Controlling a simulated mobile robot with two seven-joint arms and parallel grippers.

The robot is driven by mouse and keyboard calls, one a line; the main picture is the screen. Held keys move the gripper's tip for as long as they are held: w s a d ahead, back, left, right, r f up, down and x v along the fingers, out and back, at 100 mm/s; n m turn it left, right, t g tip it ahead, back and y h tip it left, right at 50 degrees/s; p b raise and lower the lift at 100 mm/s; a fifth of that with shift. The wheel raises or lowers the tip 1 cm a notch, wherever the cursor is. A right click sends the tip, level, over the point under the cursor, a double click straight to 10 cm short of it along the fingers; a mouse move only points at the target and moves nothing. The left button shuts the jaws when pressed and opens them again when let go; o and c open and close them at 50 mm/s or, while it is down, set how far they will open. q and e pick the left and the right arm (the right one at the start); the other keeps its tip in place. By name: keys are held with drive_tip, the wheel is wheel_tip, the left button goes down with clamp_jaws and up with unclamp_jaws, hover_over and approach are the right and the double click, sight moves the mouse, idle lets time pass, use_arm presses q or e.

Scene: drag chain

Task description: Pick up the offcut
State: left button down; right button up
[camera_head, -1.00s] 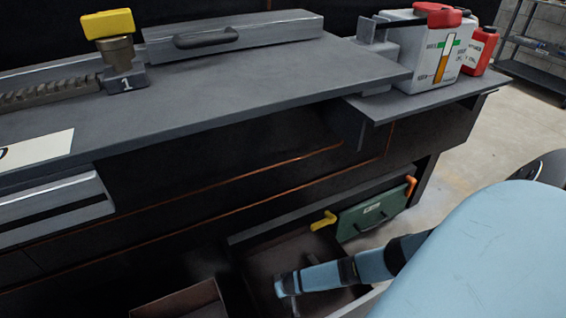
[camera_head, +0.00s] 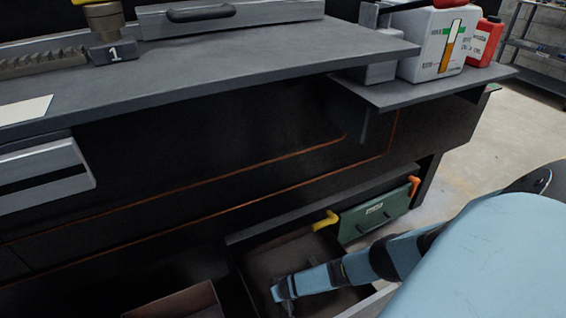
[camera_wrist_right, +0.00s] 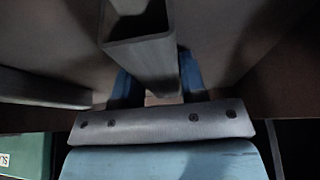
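In the right wrist view, a grey hollow, square-edged piece (camera_wrist_right: 142,55), which looks like the offcut, lies between the two blue fingers of my right gripper (camera_wrist_right: 160,85). The fingers flank its sides closely. I cannot tell whether they press on it. In the head view, my right gripper (camera_head: 284,297) reaches down into the dark open drawer (camera_head: 268,262) under the bench. The offcut cannot be made out there. My left gripper is not in view.
Another grey bar (camera_wrist_right: 40,88) lies left of the fingers in the wrist view. The bench top (camera_head: 250,66) overhangs above. A white canister (camera_head: 440,50) stands on the side shelf. A brown tray (camera_head: 180,302) is at lower left.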

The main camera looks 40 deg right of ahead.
drive_tip(key=c, duration=0.6)
drive_tip(key=shift+r, duration=0.1)
